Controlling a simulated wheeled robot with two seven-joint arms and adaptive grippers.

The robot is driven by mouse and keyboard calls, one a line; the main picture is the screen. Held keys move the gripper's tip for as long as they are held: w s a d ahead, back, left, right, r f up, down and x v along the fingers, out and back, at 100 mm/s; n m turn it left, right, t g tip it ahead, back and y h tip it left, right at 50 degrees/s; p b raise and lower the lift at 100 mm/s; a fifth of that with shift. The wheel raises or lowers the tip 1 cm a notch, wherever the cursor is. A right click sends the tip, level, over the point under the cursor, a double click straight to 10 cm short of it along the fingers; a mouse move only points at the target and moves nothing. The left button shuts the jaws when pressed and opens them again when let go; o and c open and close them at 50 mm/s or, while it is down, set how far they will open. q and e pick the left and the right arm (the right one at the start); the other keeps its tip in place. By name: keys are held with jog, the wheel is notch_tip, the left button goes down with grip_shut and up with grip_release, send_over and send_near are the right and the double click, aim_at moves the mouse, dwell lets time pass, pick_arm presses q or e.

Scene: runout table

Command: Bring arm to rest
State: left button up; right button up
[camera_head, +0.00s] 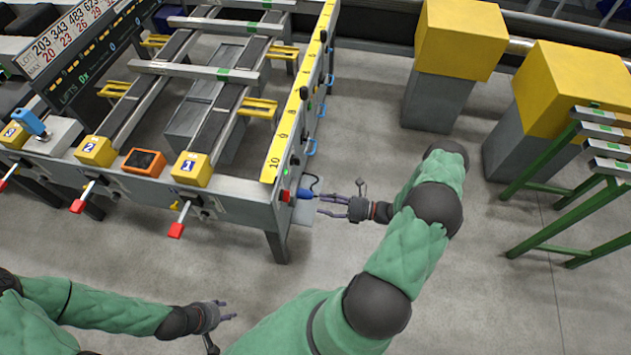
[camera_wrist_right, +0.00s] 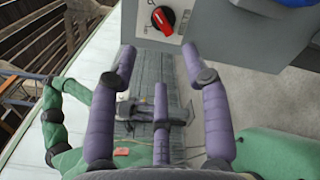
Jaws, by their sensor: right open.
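My right gripper (camera_head: 324,204) is open beside the front right corner of the runout table (camera_head: 235,207). Its fingertips point left at a blue handle (camera_head: 307,191) with a dark cable, on a small ledge; I cannot tell whether they touch it. In the right wrist view, the purple fingers (camera_wrist_right: 153,85) are spread with nothing held between them. My left gripper (camera_head: 228,310) is low in the head view, over bare floor, with its fingers apart and empty.
A red knob (camera_wrist_right: 163,19) sits on the table's end panel, close to the right fingers. Red-tipped levers (camera_head: 176,230) stick out along the front. Yellow-topped grey blocks (camera_head: 458,40) and a green rack (camera_head: 540,185) stand at right. Floor between is clear.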

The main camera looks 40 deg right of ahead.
jog(key=s+a+f+n+g+h, duration=0.1)
jog(key=s+a+f+n+g, duration=0.1)
jog(key=s+a+n+g, duration=0.35)
jog(key=s+a+f+n+g+h, duration=0.25)
jog(key=a+n+g, duration=0.35)
jog(key=a+n, duration=0.35)
jog(key=s+a+f+n+g+h, duration=0.1)
jog(key=s+a+f+n+g, duration=0.25)
jog(key=a+n+g, duration=0.35)
jog(key=w+a+r+n+t+h, duration=0.3)
jog(key=n+t, duration=0.2)
jog(key=n, duration=0.7)
jog(key=shift+w+a+r+n, duration=0.2)
jog(key=shift+a+r+n, duration=0.05)
jog(key=shift+a+n, duration=0.15)
